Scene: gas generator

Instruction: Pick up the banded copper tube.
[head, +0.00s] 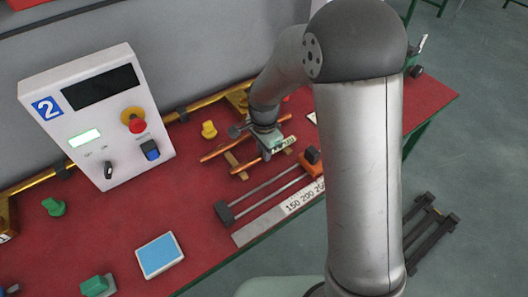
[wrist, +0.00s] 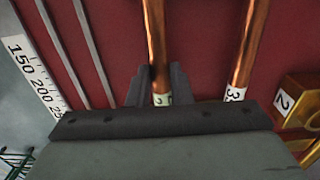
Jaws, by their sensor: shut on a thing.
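Two copper tubes lie roughly parallel over the red table top. The front copper tube (head: 246,163) is the left one in the wrist view (wrist: 155,40); it carries a white marked band at my gripper. My gripper (wrist: 160,82) has a finger on each side of this tube and is shut on it just at the band. The rear copper tube (head: 214,153) is the right one in the wrist view (wrist: 250,50), clear of the fingers, and also has a white numbered band. In the head view my gripper (head: 266,149) hides part of the tubes.
A white control box (head: 97,110) marked 2 stands at the left. A ruler (head: 290,206) and an orange-ended rod frame (head: 268,190) lie in front of the tubes. A yellow knob (head: 209,130) stands behind. A blue pad (head: 159,256) lies front left.

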